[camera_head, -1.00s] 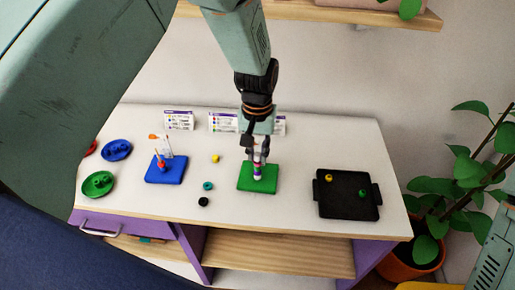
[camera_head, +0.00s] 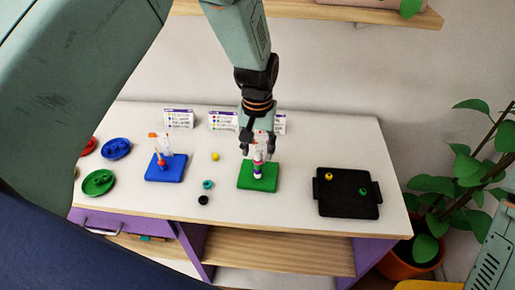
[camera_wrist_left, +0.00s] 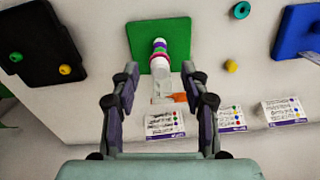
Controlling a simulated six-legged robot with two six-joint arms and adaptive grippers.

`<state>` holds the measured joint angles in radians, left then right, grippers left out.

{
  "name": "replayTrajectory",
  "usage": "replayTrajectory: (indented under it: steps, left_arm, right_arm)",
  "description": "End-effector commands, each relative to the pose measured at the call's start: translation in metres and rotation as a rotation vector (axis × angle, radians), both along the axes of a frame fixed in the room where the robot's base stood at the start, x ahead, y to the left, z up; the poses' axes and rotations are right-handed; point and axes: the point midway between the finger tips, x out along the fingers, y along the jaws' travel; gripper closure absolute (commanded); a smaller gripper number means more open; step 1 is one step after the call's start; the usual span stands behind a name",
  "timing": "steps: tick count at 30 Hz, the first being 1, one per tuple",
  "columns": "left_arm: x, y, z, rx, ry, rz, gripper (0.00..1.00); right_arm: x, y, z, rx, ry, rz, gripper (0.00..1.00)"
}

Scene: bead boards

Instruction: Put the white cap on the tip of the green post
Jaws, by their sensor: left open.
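The green board (camera_head: 244,180) bears an upright post with a stack of coloured beads (camera_head: 257,170), purple and red among them. In the left wrist view the green board (camera_wrist_left: 138,38) shows with a white cap (camera_wrist_left: 160,69) at the near, upper end of the stack. The cap appears seated on the post's tip; the tip itself is hidden. My left gripper (camera_head: 258,149) is open above the post, its fingers apart on either side and clear of the cap. In the left wrist view the open fingers (camera_wrist_left: 164,88) hold nothing. My right gripper is out of view.
A blue board (camera_head: 165,172) with an orange post stands left. Loose yellow (camera_head: 215,156), teal (camera_head: 208,184) and black (camera_head: 203,200) beads lie between the boards. A black tray (camera_head: 348,208) holds two beads at right. Green (camera_head: 99,182) and blue (camera_head: 116,148) dishes stand far left. Cards stand behind.

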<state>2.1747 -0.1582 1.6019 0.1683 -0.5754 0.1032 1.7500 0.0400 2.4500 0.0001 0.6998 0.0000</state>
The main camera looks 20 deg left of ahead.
Motion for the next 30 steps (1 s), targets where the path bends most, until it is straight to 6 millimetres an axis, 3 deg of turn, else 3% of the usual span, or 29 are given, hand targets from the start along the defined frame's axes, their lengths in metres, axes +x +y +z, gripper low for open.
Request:
replayTrajectory:
  steps: [15, 21, 30]
  left_arm:
    - [0.001, 0.000, 0.096, 0.000, -0.003, -0.001, 0.54]
    - [0.000, 0.000, 0.111, 0.000, -0.001, 0.000, 0.54]
    - [0.000, 0.000, 0.113, 0.000, 0.000, 0.000, 0.54]
  right_arm:
    - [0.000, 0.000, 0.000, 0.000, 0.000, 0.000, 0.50]
    - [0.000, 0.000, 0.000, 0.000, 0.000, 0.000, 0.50]
    - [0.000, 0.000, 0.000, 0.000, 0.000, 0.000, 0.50]
